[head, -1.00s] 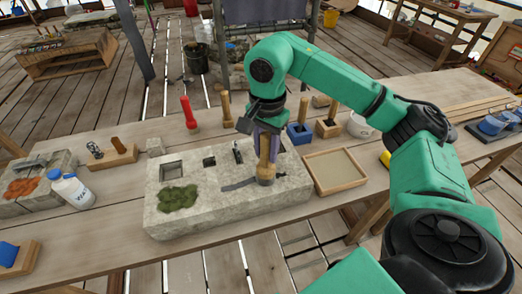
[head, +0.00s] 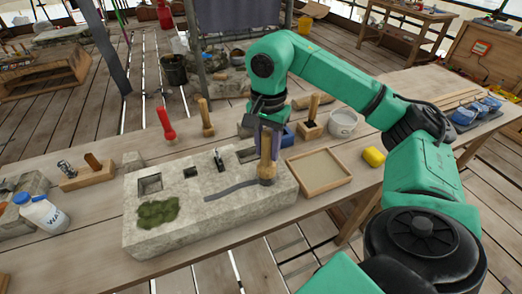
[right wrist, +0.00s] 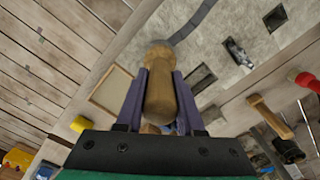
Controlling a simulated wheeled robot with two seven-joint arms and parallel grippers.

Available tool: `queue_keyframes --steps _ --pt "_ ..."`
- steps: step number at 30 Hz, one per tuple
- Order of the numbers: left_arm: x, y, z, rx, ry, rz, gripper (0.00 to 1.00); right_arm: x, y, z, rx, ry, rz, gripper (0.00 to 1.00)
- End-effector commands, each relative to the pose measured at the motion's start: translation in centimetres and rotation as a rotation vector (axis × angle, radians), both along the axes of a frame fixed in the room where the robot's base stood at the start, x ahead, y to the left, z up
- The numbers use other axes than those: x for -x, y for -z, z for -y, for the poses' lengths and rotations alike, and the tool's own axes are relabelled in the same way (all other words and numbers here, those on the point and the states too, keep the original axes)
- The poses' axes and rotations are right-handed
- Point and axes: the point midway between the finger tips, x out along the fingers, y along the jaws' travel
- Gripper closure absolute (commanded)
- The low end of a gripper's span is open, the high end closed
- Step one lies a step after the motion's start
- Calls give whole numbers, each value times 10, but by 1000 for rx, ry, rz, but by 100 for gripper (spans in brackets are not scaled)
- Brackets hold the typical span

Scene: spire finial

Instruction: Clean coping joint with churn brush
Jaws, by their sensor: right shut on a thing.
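The pale coping stone (head: 215,220) lies on the wooden bench, with a dark, wavy joint (head: 230,190) across its top. My right gripper (head: 268,150) points down over the stone's right part and is shut on the wooden handle of the churn brush (head: 266,170). The brush is upright, its head at the right end of the visible joint; its bristles are hidden. In the right wrist view, the handle (right wrist: 160,95) sits between the two purple fingers, with the joint (right wrist: 197,22) running away from its head. My left gripper is not in view.
Green moss (head: 158,213) and several square recesses are on the stone. A shallow wooden tray (head: 318,170) is close on the right, with a yellow sponge (head: 374,156) beyond.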

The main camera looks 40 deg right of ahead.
Motion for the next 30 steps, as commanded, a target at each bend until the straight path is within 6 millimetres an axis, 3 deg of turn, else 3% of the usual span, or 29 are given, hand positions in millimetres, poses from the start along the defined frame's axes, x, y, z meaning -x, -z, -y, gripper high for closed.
queue_keyframes --steps 6,17,30 --pt "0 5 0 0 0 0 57 3 1 11 1 2 0 100" --pt "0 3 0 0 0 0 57 3 -1 11 0 1 -1 100" --pt "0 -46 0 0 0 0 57 3 -56 11 0 0 0 100"
